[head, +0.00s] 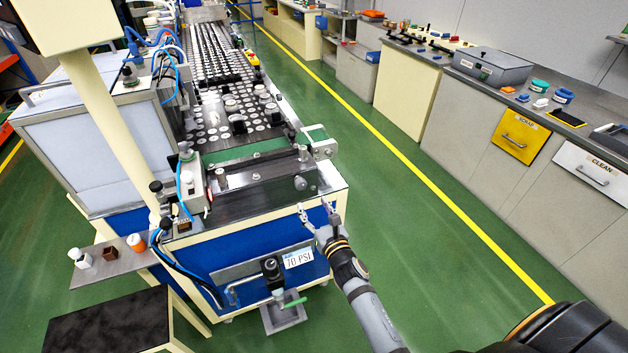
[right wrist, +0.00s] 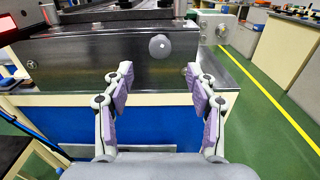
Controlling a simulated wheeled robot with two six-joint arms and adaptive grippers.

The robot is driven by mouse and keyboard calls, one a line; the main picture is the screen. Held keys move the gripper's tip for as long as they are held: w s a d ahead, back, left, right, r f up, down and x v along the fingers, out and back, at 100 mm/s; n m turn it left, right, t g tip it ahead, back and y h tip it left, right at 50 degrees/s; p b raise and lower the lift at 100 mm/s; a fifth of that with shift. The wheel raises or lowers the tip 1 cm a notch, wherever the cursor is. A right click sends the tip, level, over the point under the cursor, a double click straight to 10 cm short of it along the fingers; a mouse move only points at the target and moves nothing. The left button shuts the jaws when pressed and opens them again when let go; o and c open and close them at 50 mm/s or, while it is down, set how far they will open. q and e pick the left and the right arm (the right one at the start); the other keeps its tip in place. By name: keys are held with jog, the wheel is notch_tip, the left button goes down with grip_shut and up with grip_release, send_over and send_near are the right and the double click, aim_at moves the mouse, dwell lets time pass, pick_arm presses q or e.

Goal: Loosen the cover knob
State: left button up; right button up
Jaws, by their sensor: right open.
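The cover knob (head: 300,183) is a small round grey knob on the steel front face at the near end of the machine. In the right wrist view the knob (right wrist: 160,46) shows whole, with a small pale square mark on its middle. My right gripper (head: 315,207) is in front of the machine's near end, below the knob in the picture. Its two fingers are spread apart and empty; in the right wrist view the gripper (right wrist: 159,78) has the knob beyond its tips, centred between them. The knob and the fingers look apart. My left gripper is not in view.
The machine's steel ledge and cream rim (head: 265,228) lie close to my fingers. Below are a 70 PSI sign (head: 298,258) and a valve with a green handle (head: 293,303). A small side shelf (head: 115,262) holds little containers. Green floor is clear to the right.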

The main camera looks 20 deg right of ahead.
aim_at(302, 186)
jog(key=w, duration=1)
jog(key=shift+w+a+f+b, duration=0.1)
jog(key=shift+w+a+b, duration=0.1)
jog(key=shift+w+b, duration=0.15)
jog(key=c, duration=1.2)
